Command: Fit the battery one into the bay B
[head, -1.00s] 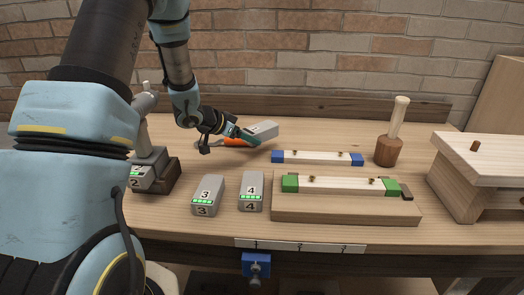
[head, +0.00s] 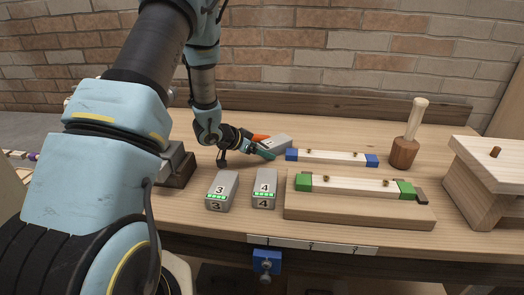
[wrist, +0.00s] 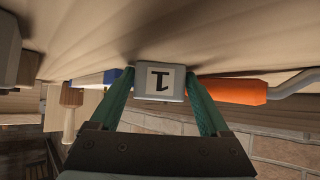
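My gripper (head: 268,154) is shut on a grey battery (head: 277,143), one finger on each side, toward the back of the workbench. In the wrist view the end of this battery (wrist: 160,82) bears an upside-down "1" between the green fingers (wrist: 160,98). The battery is close to the bench top; I cannot tell whether it touches. No letter B is legible, so I cannot tell which part is bay B. A grey block on a dark brown base (head: 176,163) stands at the left, partly hidden by my arm.
Batteries 3 (head: 221,190) and 4 (head: 264,188) stand in front of my gripper. An orange-handled tool (wrist: 235,91) lies beside the held battery. Right are a blue-ended strip (head: 331,157), a green-ended strip on a board (head: 300,207), a mallet (head: 405,150) and a wooden stand (head: 490,160).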

